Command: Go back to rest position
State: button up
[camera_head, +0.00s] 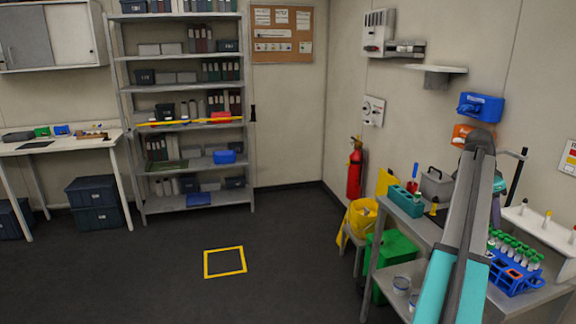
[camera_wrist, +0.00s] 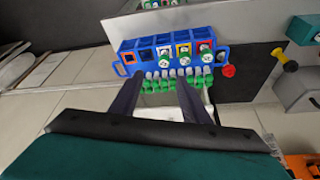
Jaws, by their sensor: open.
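In the wrist view the two dark fingers of my gripper (camera_wrist: 159,82) are apart, with nothing held between them. A blue tube rack (camera_wrist: 128,58) lies beyond the fingertips, with several green-capped tubes (camera_wrist: 160,85) showing in the gap and more caps in its square holes. In the head view my grey and teal arm rises at the right, in front of the bench. The blue rack (camera_head: 517,284) with its green-capped tubes stands on the bench to the right of my arm. I cannot make out the fingers in the head view.
The grey bench (camera_head: 412,268) also bears a teal block (camera_head: 405,202) and a grey box (camera_head: 436,186). A green bin (camera_head: 397,252), yellow bucket (camera_head: 362,217) and red extinguisher (camera_head: 354,175) stand left of it. The floor around the yellow square (camera_head: 225,274) is clear.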

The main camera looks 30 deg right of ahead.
jog(key=w+a+f+n+y, duration=0.1)
jog(key=w+a+f+n, duration=0.1)
jog(key=w+a+f, duration=0.65)
jog(key=w+a+f+n, duration=0.2)
jog(key=w+a+f, duration=0.4)
jog(key=w+f, duration=0.4)
jog(key=w+a+f+n+g+y, duration=0.15)
jog(key=w+a+f, duration=0.25)
jog(key=a+f, duration=0.65)
jog(key=w+a+f+n, duration=0.35)
jog(key=a+f, duration=0.55)
jog(key=a, duration=0.3)
jog(key=s+a+f+n+g, duration=0.1)
jog(key=s+a+f+n, duration=0.3)
jog(key=a+f, duration=0.65)
jog(key=s+a+f+n+g, duration=0.1)
jog(key=s+a+f, duration=0.5)
jog(key=a, duration=0.7)
jog(key=s+a+f+n, duration=0.4)
jog(key=s+a, duration=0.3)
jog(key=s, duration=0.3)
jog(key=s+a+f+n+y, duration=0.1)
jog(key=s+a+f+n, duration=0.3)
jog(key=s+a+n, duration=0.2)
jog(key=shift+s+a+f+n, duration=0.35)
jog(key=shift+s+a, duration=0.75)
jog(key=shift+s, duration=0.9)
